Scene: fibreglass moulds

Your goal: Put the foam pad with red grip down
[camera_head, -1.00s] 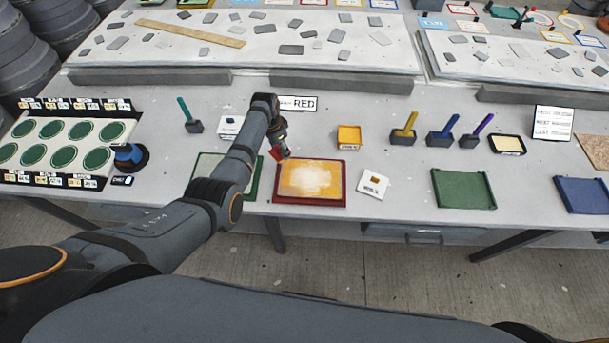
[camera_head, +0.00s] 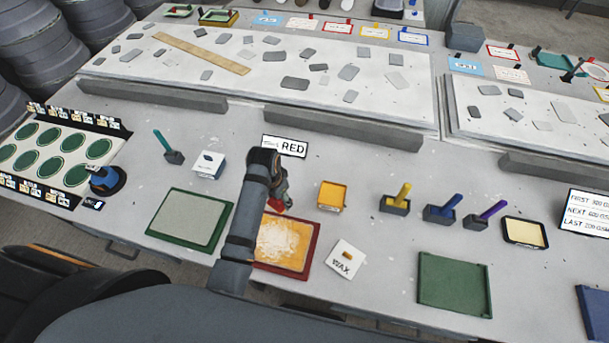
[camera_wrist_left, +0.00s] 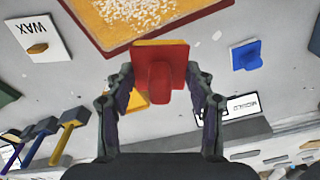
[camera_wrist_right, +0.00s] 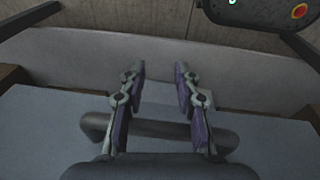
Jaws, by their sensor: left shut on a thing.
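My left gripper (camera_head: 280,190) is shut on the foam pad with red grip (camera_head: 277,206). I cannot tell whether the pad touches the table. My right gripper (camera_wrist_right: 160,72) is open and empty in the right wrist view.
A yellow box (camera_head: 331,195) and a white WAX card (camera_head: 345,260) are right of the red tray. Bare grey table lies around the yellow box.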

